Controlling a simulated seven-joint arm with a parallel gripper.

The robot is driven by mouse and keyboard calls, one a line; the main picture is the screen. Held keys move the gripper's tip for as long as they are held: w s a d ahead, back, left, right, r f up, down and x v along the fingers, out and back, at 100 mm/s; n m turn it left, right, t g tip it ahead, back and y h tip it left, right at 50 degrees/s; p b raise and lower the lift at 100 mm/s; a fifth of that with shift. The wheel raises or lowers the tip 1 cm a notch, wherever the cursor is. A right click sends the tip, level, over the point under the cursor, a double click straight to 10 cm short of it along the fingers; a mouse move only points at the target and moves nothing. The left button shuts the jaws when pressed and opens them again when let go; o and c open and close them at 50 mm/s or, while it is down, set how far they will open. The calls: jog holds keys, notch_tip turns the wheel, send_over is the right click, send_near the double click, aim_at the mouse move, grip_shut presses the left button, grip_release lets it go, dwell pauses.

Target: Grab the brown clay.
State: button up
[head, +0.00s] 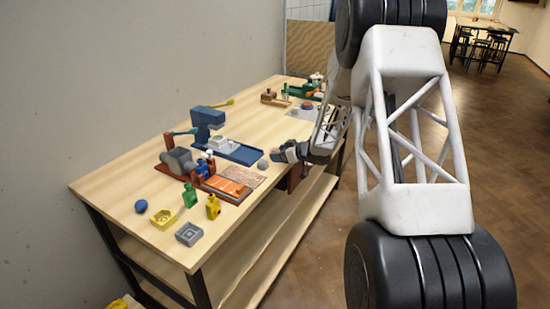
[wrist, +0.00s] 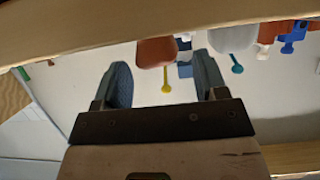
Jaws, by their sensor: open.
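The brown clay (wrist: 156,52) is a smooth rounded lump in the wrist view, at the upper middle, between my two fingers near their tips. A gap shows on each side of it, with the wider one on the right. My gripper (wrist: 161,60) is open, with nothing held. In the head view my gripper (head: 279,152) is low over the table's right edge. A small brownish patch shows at its tips there, too small and covered to make out clearly.
A grey ball (head: 263,165) lies close to my gripper on the wooden table (head: 125,187). A blue press (head: 208,125) and a slab roller (head: 180,161) stand further left. Small bottles, including a yellow one (head: 213,206), are at the near end. A green-based device (head: 303,91) is at the far end.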

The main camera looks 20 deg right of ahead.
jog(key=shift+x, duration=1.3)
jog(key=c, duration=1)
jog(key=shift+r, duration=0.15)
jog(key=shift+r, duration=0.55)
jog(key=shift+s+r, duration=0.2)
jog(key=shift+r, duration=0.35)
jog(key=shift+s+r, duration=0.15)
jog(key=shift+r, duration=0.45)
jog(key=s, duration=0.5)
jog(key=s+a+r, duration=0.1)
jog(key=s, duration=0.9)
jog(key=shift+s+a+r, duration=0.15)
